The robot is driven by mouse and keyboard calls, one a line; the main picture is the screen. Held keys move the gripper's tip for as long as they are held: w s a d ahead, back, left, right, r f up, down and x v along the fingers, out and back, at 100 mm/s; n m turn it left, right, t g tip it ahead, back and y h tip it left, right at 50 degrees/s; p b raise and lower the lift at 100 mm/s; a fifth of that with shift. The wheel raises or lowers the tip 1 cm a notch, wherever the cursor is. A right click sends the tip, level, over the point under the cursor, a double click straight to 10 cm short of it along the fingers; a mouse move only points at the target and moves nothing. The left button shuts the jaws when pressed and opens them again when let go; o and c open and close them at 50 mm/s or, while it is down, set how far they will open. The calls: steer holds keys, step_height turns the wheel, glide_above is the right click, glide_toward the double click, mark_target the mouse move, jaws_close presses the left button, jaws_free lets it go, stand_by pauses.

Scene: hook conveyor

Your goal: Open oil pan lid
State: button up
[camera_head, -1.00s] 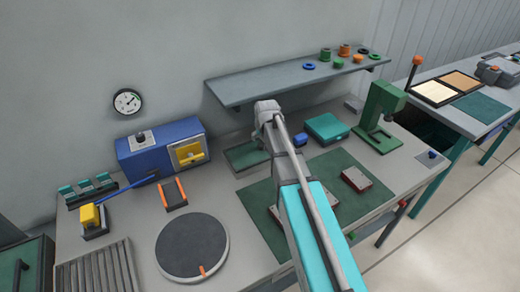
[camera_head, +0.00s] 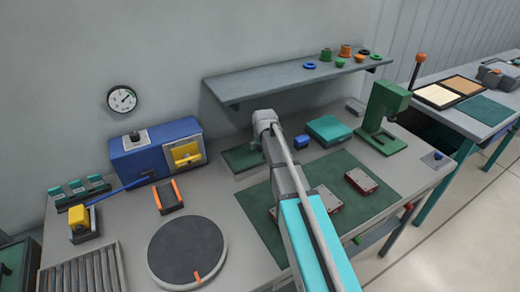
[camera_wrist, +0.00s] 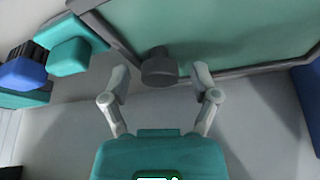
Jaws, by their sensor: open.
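The oil pan appears as a low green tray with a grey rim (camera_head: 243,160) at the bench's back edge in the head view, partly behind my arm. In the wrist view its flat green lid (camera_wrist: 225,30) fills the upper part, framed by a dark grey rim. A dark round knob (camera_wrist: 159,70) stands at the lid's near edge. My gripper (camera_wrist: 161,75) is open, with one finger on each side of the knob and visible gaps. No contact shows. In the head view my arm hides the fingers.
A blue machine (camera_head: 150,158) with a yellow panel stands left of the pan. A teal box (camera_head: 329,128) and a small blue block (camera_head: 302,142) lie to its right. A grey shelf (camera_head: 285,84) overhangs the back. A round dark turntable (camera_head: 187,248) stands in front.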

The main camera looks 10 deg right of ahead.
steer(key=shift+f, duration=0.1)
jaws_close()
stand_by(0.5)
steer(key=shift+d, duration=0.1)
